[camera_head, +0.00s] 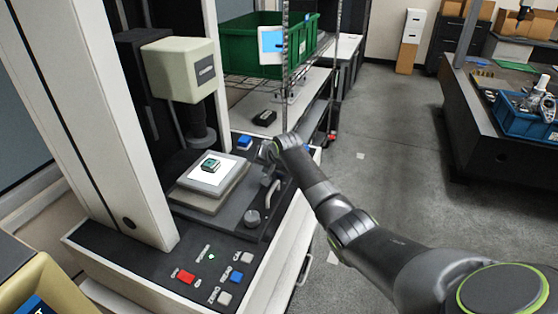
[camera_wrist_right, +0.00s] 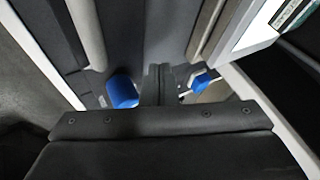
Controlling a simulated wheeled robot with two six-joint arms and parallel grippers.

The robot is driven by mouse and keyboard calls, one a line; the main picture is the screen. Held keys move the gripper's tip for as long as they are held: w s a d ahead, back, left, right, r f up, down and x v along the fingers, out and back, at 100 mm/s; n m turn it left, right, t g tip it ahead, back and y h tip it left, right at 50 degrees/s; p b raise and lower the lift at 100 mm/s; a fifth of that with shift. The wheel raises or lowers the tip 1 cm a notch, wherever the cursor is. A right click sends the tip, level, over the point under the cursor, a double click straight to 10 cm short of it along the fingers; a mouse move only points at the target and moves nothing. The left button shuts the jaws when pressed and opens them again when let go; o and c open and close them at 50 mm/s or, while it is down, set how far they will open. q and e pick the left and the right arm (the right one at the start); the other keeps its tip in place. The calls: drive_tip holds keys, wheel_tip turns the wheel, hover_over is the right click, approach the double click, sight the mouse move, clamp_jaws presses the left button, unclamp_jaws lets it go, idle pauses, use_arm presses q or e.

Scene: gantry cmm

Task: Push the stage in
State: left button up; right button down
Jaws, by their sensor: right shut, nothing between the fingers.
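The stage (camera_head: 197,203) is a dark slide with a pale stepped plate (camera_head: 190,176) on the measuring machine's black base. A small green part (camera_head: 211,164) lies on the plate's white top. My left gripper is out of view.
The cream machine head (camera_head: 179,69) hangs over the plate, beside a white column (camera_head: 95,110). Several buttons, including a red one (camera_head: 184,276), are on the front panel. A green crate (camera_head: 262,45) stands on a rack behind. Open floor (camera_head: 400,130) is at right.

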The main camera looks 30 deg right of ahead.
drive_tip(key=shift+a+r, duration=0.2)
drive_tip(key=shift+r, duration=0.1)
drive_tip(key=shift+a+r, duration=0.2)
drive_tip(key=shift+v, duration=1.1)
drive_tip(key=shift+n+t+y, duration=0.3)
drive_tip(key=shift+y, duration=0.4)
drive_tip(key=s+b, duration=0.1)
drive_tip(key=s+d+b, duration=0.1)
drive_tip(key=s, duration=0.1)
drive_tip(key=s+d+b, duration=0.1)
drive_tip(key=s, duration=0.1)
drive_tip(key=shift+s+d+f, duration=0.15)
drive_tip(key=shift+f, duration=0.05)
drive_tip(key=s+f+t+y+b, duration=0.25)
drive_tip(key=s+y+b, duration=0.55)
drive_tip(key=s, duration=1.2)
use_arm(q)
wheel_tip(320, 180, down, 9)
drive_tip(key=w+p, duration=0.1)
drive_tip(key=p, duration=0.1)
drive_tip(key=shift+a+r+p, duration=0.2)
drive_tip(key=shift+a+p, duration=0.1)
use_arm(e)
drive_tip(key=m, duration=0.1)
approach(259, 223)
drive_tip(key=shift+g, duration=0.25)
drive_tip(key=x, duration=0.6)
drive_tip(key=shift+w+f, duration=0.1)
drive_tip(key=shift+w, duration=0.3)
